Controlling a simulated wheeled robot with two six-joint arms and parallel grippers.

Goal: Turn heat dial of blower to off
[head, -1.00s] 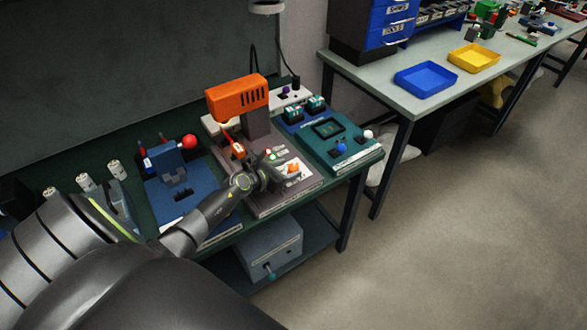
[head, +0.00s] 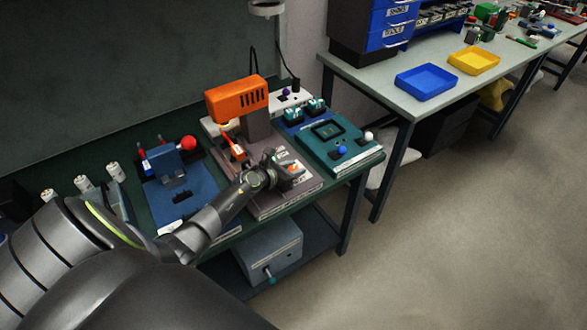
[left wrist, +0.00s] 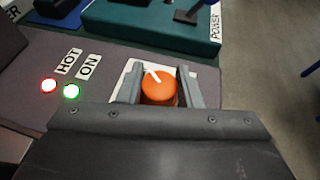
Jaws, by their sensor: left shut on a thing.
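The orange blower (head: 237,99) stands on a grey base plate (head: 292,203) on the bench. Its orange heat dial (left wrist: 159,88) sits on a white panel at the front right of the base; in the head view my gripper partly hides it. My left gripper (head: 291,173) is shut on the dial, with one finger on each side in the left wrist view (left wrist: 160,86). The dial's white pointer line tilts to the upper left there. The HOT light (left wrist: 48,85) glows red and the ON light (left wrist: 72,92) glows green. My right gripper is out of view.
A blue fixture (head: 185,205) with a red ball knob stands left of the blower. A teal panel (head: 345,157) with small levers is close on the right. A power strip (head: 291,99) is behind. A second bench holds blue and yellow trays.

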